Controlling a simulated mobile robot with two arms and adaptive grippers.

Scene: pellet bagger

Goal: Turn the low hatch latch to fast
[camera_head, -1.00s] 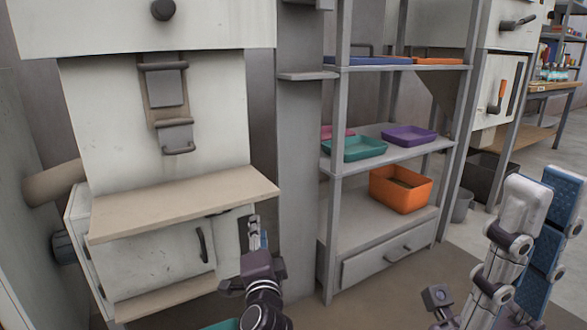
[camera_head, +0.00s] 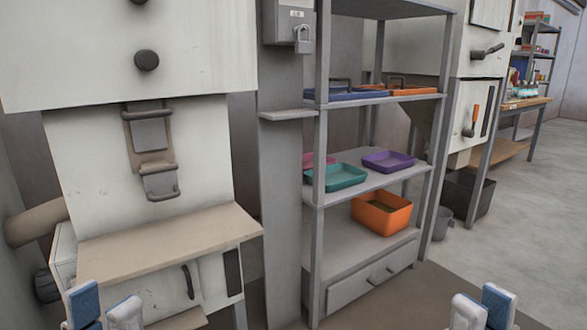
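The low hatch (camera_head: 160,292) is a cream door under the sloped shelf of the cream machine at the left. A dark curved handle (camera_head: 188,282) is on its front. A dark upright plate (camera_head: 233,272) is at its right side; I cannot make out a latch lever on it or its setting.
A beige sloped shelf (camera_head: 160,245) juts out above the hatch. A grey post (camera_head: 281,200) and a grey rack (camera_head: 345,275) with trays and an orange bin (camera_head: 382,213) stand to the right. Floor at the far right is clear.

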